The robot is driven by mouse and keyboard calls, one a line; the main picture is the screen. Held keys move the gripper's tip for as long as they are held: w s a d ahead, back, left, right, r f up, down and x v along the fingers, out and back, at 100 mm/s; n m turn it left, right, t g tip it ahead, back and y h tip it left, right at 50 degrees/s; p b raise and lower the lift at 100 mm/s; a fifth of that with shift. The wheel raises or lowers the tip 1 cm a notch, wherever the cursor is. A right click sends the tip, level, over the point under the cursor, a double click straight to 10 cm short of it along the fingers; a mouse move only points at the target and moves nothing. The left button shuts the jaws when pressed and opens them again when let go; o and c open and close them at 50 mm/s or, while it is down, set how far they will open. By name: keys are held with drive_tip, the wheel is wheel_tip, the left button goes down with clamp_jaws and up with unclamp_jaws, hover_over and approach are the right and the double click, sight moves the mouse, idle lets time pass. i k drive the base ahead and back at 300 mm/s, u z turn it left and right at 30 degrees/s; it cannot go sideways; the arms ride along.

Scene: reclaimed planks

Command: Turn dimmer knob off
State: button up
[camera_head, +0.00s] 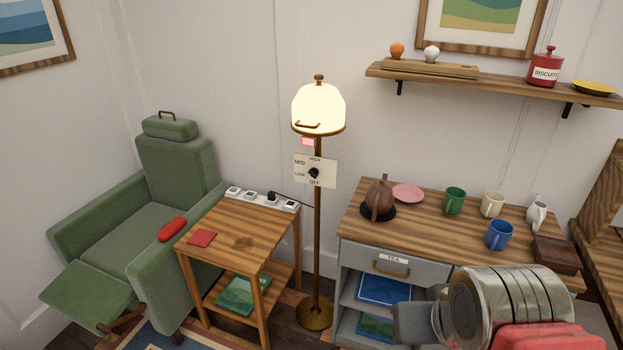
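The dimmer knob (313,173) is small and black, on a white plate (328,172) on the floor lamp's brass pole. The plate is marked HIGH, MID, LOW and OFF. The knob is too small to tell which mark it points at. The lamp's shade (318,108) glows brightly. My gripper (408,322) is at the lower right, in front of the grey cabinet, below and right of the knob and well apart from it. Its fingers are not clear enough to tell whether they are open or shut. No held object is visible.
A wooden side table (240,228) with a power strip (262,199) stands left of the lamp pole, beside a green armchair (172,182). The cabinet top (433,232) at right holds a teapot and several mugs. Bare wall surrounds the plate.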

sight(313, 173)
drive_tip(key=i, duration=1.1)
drive_tip(key=u, duration=3.1)
